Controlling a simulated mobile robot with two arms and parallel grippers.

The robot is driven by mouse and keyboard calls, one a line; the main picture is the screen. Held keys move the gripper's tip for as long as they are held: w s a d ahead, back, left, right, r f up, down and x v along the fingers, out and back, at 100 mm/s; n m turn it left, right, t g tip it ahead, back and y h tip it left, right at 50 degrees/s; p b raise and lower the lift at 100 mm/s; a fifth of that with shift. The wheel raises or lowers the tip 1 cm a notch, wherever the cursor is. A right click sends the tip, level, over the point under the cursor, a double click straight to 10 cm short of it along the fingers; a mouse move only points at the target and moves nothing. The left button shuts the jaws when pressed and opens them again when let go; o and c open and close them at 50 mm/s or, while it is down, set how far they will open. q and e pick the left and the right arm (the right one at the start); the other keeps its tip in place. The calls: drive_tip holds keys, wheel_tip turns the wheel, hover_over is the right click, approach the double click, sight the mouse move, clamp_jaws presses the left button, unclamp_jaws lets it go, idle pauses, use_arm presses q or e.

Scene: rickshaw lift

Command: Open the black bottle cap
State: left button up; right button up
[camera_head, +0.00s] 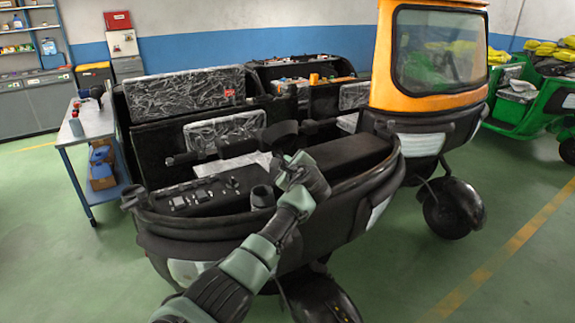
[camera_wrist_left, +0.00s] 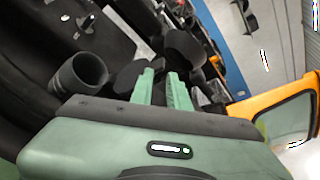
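My left gripper (camera_head: 293,163) reaches over the front of the black open vehicle. In the left wrist view its two green fingers (camera_wrist_left: 162,78) stand apart with a gap between them, and I see nothing held. A short black cylinder (camera_head: 262,196) stands just left of the gripper; in the left wrist view it shows as a hollow, open-ended cup (camera_wrist_left: 80,72), apart from the fingers. A black rounded disc (camera_head: 280,134) is just beyond the fingertips, and a dark round part shows there in the left wrist view (camera_wrist_left: 184,46). I cannot tell which one is the bottle cap. My right gripper is not in view.
The black vehicle body (camera_head: 190,222) has a dark dashboard with several small switches. A dark bar crosses behind the gripper. An orange cab (camera_head: 385,75) stands to the right, a metal table (camera_head: 92,125) to the left. Green floor is free at lower right.

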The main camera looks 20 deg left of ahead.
use_arm(q)
drive_tip(key=shift+v, duration=1.3)
